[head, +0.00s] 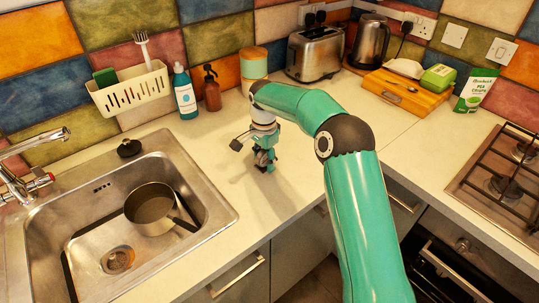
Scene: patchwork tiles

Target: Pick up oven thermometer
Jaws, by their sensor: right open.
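My right arm reaches over the counter, and its gripper (262,158) points down just above or at the worktop between the sink and the toaster. The gripper is small in the picture and its jaws are open. I cannot make out an oven thermometer for certain; one may be hidden behind or between the fingers. My left gripper is not in view.
A steel sink (222,213) with a saucepan (151,206) lies left. Soap bottles (184,92), a canister (254,66), toaster (315,54) and kettle (370,41) line the wall. A wooden board (425,101) and gas hob (485,183) are right. Counter around the gripper is clear.

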